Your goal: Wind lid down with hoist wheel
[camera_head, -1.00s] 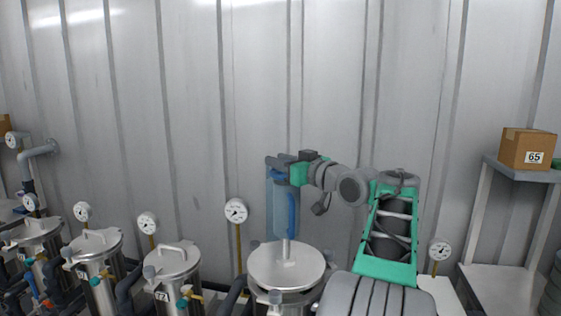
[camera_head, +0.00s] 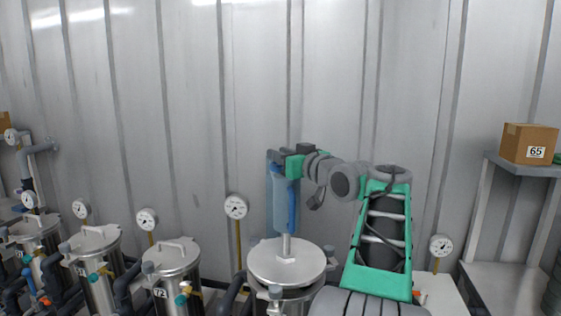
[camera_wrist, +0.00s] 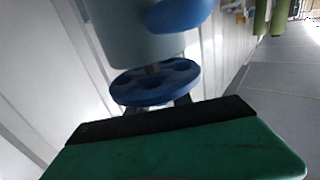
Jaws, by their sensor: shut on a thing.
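A round steel lid (camera_head: 287,265) hangs level over an open vessel (camera_head: 285,300) at the bottom middle of the head view, with a narrow gap below its rim. A short steel rod joins it to the blue hoist (camera_head: 281,205) above. The blue hoist wheel (camera_wrist: 155,84), a disc with round holes, shows in the wrist view below the hoist's pale blue body (camera_wrist: 130,35). My gripper (camera_head: 275,158) is at the top of the hoist, and in the wrist view its fingers (camera_wrist: 155,103) are shut on the wheel's near edge. The wheel is hidden in the head view.
Several closed steel vessels (camera_head: 172,257) with dial gauges stand to the left. A gauge (camera_head: 236,207) stands just behind the open vessel. A shelf rack (camera_head: 521,167) with a cardboard box (camera_head: 528,143) stands at right. A ribbed metal wall closes the back.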

